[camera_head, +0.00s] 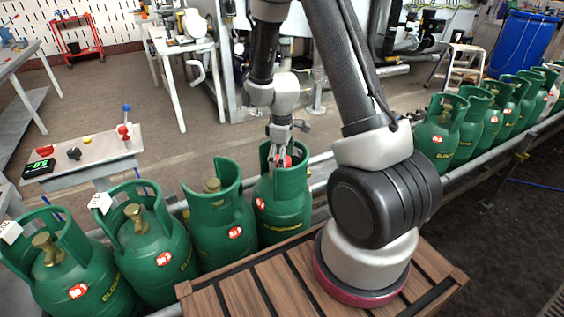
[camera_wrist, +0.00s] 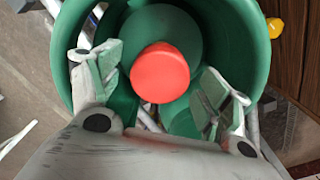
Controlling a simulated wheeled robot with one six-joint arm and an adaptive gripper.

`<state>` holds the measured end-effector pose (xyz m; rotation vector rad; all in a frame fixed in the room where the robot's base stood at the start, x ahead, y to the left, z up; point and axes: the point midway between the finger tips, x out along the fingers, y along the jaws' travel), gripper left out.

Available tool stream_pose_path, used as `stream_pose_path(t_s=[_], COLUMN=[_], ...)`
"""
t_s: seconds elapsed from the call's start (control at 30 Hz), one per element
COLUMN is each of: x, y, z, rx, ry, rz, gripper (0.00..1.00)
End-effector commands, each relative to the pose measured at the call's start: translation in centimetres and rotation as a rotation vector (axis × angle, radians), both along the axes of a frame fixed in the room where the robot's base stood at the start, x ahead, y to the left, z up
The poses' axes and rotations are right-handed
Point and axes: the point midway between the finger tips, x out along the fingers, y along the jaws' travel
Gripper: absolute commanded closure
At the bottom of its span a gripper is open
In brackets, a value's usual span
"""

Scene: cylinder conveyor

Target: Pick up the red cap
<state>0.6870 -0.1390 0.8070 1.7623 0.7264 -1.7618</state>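The red cap (camera_wrist: 160,73) sits inside the green collar of a gas cylinder, between my two fingertips in the wrist view. My gripper (camera_wrist: 165,88) is open around it, one finger on each side, with visible gaps between the pads and the cap. In the head view my gripper (camera_head: 283,150) points down into the collar of the green cylinder (camera_head: 284,206) nearest my arm. The red cap (camera_head: 283,161) shows only in part there, below the fingers. What lies beneath the cap is hidden.
Several green cylinders with brass valves, such as one nearby (camera_head: 222,222), stand in a row on the conveyor to the left. More cylinders (camera_head: 436,135) stand to the right, behind my arm. A small table (camera_head: 100,160) with a scale display is at left. The collar wall (camera_wrist: 258,60) surrounds my fingers closely.

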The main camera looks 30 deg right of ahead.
Motion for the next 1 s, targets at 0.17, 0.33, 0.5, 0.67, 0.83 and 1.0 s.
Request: stream_pose_path(t_s=[0.17,0.33,0.5,0.67,0.83,1.0], x=[0.0,0.0,0.0,0.1,0.1,0.1], y=[0.0,0.0,0.0,0.0,0.0,0.0], z=[0.0,0.0,0.1,1.8,5.5,8.6], rx=[0.0,0.0,0.0,0.0,0.0,0.0], ry=[0.0,0.0,0.0,-0.004,-0.006,-0.003], rz=[0.0,0.0,0.0,0.0,0.0,0.0], gripper=[0.56,0.63,0.63,0.63,0.63,0.63])
